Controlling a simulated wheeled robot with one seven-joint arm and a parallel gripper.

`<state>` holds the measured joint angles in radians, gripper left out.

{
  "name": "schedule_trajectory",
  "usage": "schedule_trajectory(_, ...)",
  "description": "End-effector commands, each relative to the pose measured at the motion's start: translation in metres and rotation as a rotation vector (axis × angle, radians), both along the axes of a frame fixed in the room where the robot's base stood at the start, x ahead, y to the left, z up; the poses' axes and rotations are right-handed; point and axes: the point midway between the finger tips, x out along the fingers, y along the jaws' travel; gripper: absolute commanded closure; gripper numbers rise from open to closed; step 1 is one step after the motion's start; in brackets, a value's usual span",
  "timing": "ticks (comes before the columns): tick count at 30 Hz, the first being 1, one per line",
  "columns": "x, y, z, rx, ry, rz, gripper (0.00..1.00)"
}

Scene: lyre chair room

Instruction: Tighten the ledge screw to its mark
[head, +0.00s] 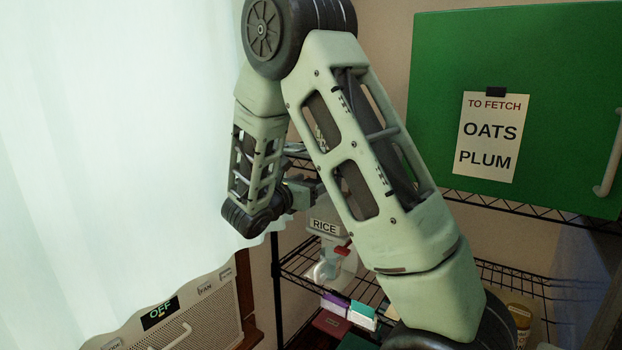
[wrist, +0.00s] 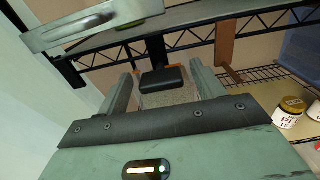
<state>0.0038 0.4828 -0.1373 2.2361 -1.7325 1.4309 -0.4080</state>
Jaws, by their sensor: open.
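No ledge screw or mark can be made out for certain in either view. In the wrist view my gripper (wrist: 164,78) is open, with its two grey fingers apart. A dark rounded block (wrist: 163,80) shows between the fingers, in front of a greyish-tan surface; I cannot tell what it is or whether the fingers touch it. In the head view my gripper is mostly hidden behind my arm, near the wire shelves.
A metal bar (wrist: 90,27) and shelf edge cross above my gripper. A jar (wrist: 290,111) stands at right. The head view shows a RICE container (head: 325,227), wire shelf (head: 298,262), green cabinet (head: 560,90) with a note (head: 490,137), curtain (head: 120,120) and fan panel (head: 205,310) reading OFF.

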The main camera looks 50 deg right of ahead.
Motion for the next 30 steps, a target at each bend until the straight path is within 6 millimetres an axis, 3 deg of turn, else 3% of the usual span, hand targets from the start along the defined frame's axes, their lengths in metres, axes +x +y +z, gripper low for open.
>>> schedule_trajectory(11, 0.0002, -0.0066, -0.0004, 0.000, 0.000, 0.000, 0.33)
schedule_trajectory(16, 0.0002, -0.0064, -0.0004, 0.000, 0.000, 0.000, 0.77)
schedule_trajectory(30, 0.0000, -0.0061, -0.0047, 0.008, -0.085, 0.000, 0.77)
